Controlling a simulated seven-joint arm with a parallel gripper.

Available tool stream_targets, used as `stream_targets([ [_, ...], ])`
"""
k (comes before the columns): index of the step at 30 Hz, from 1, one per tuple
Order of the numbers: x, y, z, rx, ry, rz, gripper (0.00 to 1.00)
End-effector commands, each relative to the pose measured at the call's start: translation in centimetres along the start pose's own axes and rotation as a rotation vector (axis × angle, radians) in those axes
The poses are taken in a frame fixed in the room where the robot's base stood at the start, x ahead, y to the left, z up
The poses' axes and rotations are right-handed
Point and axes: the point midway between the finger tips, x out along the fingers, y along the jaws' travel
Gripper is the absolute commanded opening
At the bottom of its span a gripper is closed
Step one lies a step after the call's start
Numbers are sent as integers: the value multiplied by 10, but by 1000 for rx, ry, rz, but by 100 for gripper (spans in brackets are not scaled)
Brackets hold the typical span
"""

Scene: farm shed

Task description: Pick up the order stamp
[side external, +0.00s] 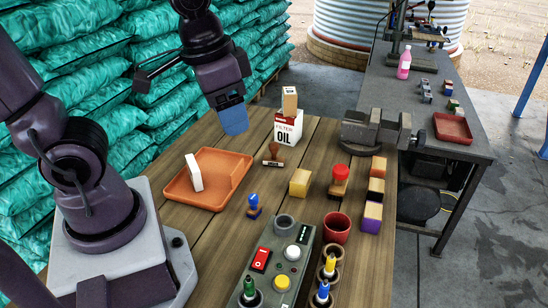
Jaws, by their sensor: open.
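Three stamp-like things stand on the wooden table (215,232): one with a brown handle (273,150), one with a blue handle (254,202), and one with a red top (340,174). I cannot read any label that tells which is the order stamp. My gripper (234,128) hangs above the table, pointing down, with blue at its end. It is open, and nothing shows held in it. It is up and left of the brown-handled stamp, apart from it, above the far side of the orange tray (218,194). The gap between its fingers is hard to see.
A white block (194,172) leans in the tray. A filter oil box (286,128) bears a wooden block (289,101). A yellow block (300,183), a red cup (337,227) and a button box (272,262) stand nearby. A vise (375,133) is at the back right.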

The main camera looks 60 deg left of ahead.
Motion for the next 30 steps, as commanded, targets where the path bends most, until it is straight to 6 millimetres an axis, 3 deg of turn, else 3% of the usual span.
stream_targets([
  [11, 100, -32, -38, 265, -419, -206, 61],
  [24, 234, -97, -68, 784, -849, -573, 61],
  [30, 272, -123, -97, 1037, -959, -758, 61],
])
